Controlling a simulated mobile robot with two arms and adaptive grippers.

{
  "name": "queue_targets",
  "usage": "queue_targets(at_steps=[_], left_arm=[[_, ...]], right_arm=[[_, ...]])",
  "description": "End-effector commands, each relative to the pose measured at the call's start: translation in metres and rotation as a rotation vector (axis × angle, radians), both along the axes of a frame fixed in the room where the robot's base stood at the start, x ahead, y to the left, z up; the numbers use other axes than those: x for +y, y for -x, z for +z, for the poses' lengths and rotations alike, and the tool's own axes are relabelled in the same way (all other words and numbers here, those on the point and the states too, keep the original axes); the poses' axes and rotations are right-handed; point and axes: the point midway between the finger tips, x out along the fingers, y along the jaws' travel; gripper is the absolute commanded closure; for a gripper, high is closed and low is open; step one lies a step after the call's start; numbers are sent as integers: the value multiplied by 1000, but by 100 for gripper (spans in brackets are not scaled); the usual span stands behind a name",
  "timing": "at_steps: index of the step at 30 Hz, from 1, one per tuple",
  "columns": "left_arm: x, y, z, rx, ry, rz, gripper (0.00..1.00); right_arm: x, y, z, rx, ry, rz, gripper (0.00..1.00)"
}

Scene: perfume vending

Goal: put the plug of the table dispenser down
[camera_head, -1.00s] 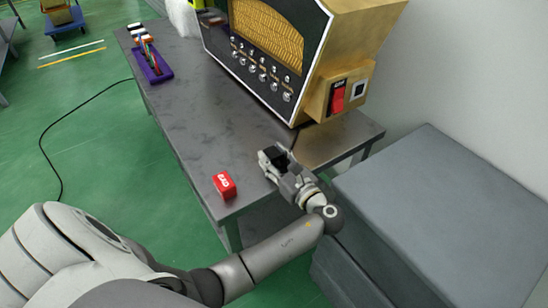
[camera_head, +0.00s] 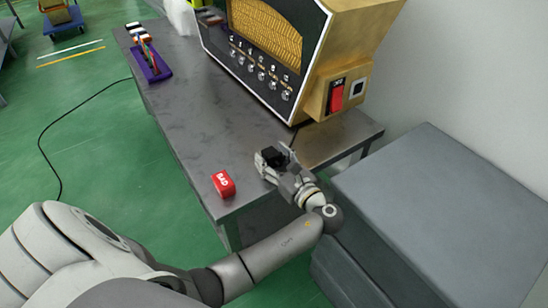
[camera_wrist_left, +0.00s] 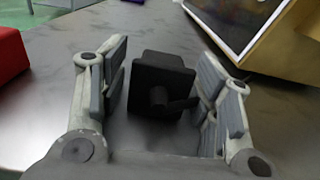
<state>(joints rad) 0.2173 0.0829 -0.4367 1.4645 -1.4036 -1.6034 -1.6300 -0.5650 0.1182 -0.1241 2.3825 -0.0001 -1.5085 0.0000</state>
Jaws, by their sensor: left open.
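The black plug (camera_wrist_left: 160,84) sits between the spread fingers of my left gripper in the left wrist view, with a visible gap on each side. It appears to rest on the grey table, though its underside is hidden. In the head view, the plug (camera_head: 273,156) is a small dark block at my left gripper (camera_head: 272,160), near the table's right front part. My left gripper also shows around the plug in the left wrist view (camera_wrist_left: 163,90); it is open. The gold and black table dispenser (camera_head: 280,55) stands behind it. My right gripper is out of view.
A red block (camera_head: 223,184) lies near the table's front edge, left of my gripper. A purple stand (camera_head: 152,68) with items is at the table's far left. A grey cabinet (camera_head: 450,210) stands at the right. The table (camera_head: 205,125) is clear in the middle.

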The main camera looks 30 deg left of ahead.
Motion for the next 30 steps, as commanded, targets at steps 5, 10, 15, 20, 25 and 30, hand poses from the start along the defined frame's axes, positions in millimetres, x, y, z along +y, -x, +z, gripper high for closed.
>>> queue_targets(at_steps=[5,10,15,20,25,30], left_arm=[[-30,13,3,8,4,-2,40],[-66,27,4,4,3,-2,40],[-94,38,5,1,1,-1,40],[-108,44,5,0,-1,-2,40],[-111,46,6,-2,-2,-1,40],[-111,45,6,-3,-2,-1,40]], right_arm=[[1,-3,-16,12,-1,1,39],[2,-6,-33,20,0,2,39],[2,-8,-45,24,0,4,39],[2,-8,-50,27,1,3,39],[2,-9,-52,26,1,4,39],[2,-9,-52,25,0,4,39]])
